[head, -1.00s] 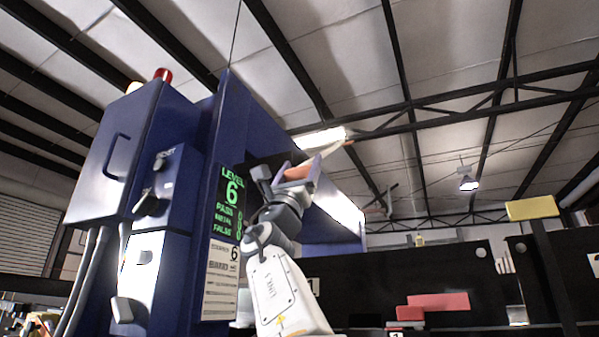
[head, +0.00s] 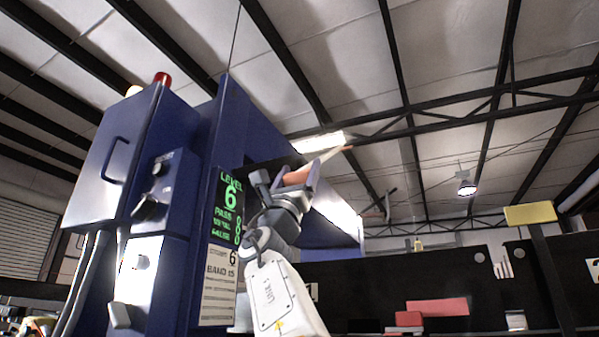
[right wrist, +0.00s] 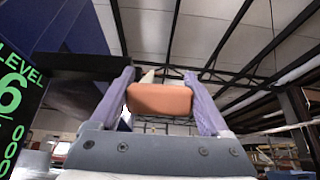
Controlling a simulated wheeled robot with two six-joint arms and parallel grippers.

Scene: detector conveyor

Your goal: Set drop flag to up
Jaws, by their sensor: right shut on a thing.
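My right gripper (head: 287,178) is raised in front of the blue machine's opening, to the right of the green-lettered screen. It is shut on an orange block-like piece (right wrist: 160,99), which sits between the two purple-grey fingers in the right wrist view. No part is plainly marked as the drop flag. A yellow plate (head: 530,213) stands on a dark post at the right. A flat red plate (head: 438,306) shows lower down, beside a red block (head: 409,318). My left gripper is out of view.
The tall blue machine (head: 190,240) fills the left side, with a black knob (head: 147,207), a screen (head: 228,205) reading LEVEL 6 and a posted sheet (head: 218,287). Dark panels (head: 400,285) stand low behind my arm. Open air lies to its right.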

